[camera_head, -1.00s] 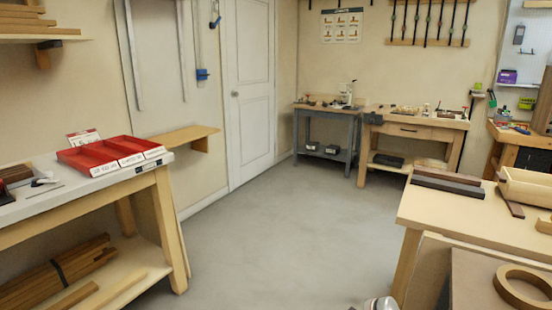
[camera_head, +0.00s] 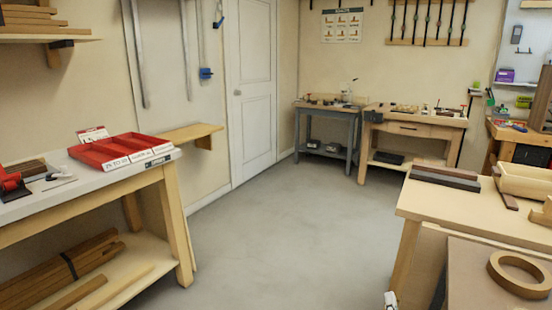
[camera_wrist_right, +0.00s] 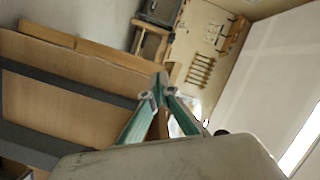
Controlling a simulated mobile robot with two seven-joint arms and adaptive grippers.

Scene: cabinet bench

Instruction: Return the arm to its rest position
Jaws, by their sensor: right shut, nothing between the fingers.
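My right gripper (camera_wrist_right: 160,95) shows in the right wrist view, its two green-sided fingers meeting at the tips with nothing between them. In the head view only a small pale part of my right arm or gripper (camera_head: 390,300) shows at the bottom edge, left of the near right bench. The rest of that arm is out of frame there. My left gripper is not in view.
A wooden bench (camera_head: 420,208) stands at the right, with a wooden ring (camera_head: 495,278) on a brown surface in front. A left bench (camera_head: 100,180) carries a red tray (camera_head: 105,158). The grey floor (camera_head: 270,220) between them is clear.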

